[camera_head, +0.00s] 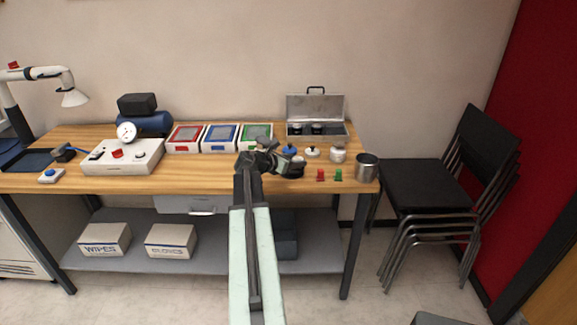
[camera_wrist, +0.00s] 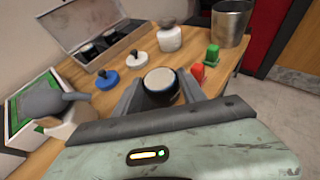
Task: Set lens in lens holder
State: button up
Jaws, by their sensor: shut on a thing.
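My gripper (camera_wrist: 160,88) is shut on a short black cylinder with a pale round top, which looks like the lens (camera_wrist: 160,81). It sits upright between the fingers; its underside is hidden. In the head view my gripper (camera_head: 291,163) is over the front right of the wooden bench, and the lens is hard to make out there. No part is clearly recognisable as the lens holder. An open metal case (camera_wrist: 92,37) at the back holds two similar dark cylinders; the case also shows in the head view (camera_head: 316,104).
Close around the gripper are a blue disc with a knob (camera_wrist: 106,79), a white one (camera_wrist: 137,62), a white jar (camera_wrist: 170,38), red (camera_wrist: 197,72) and green (camera_wrist: 212,56) pieces and a steel cup (camera_wrist: 231,22). A green-edged box (camera_wrist: 20,105) and white device (camera_head: 122,158) stand left.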

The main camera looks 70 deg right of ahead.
jog(key=w+d, duration=0.3)
jog(key=shift+w+f, duration=0.2)
jog(key=shift+w, duration=0.05)
notch_tip(320, 180, down, 4)
jog(key=b, duration=0.4)
jog(key=shift+a, duration=0.1)
jog(key=shift+r, duration=0.25)
jog(key=shift+f, duration=0.25)
jog(key=o, duration=1.5)
jog(key=shift+r, duration=0.1)
jog(key=shift+r, duration=0.1)
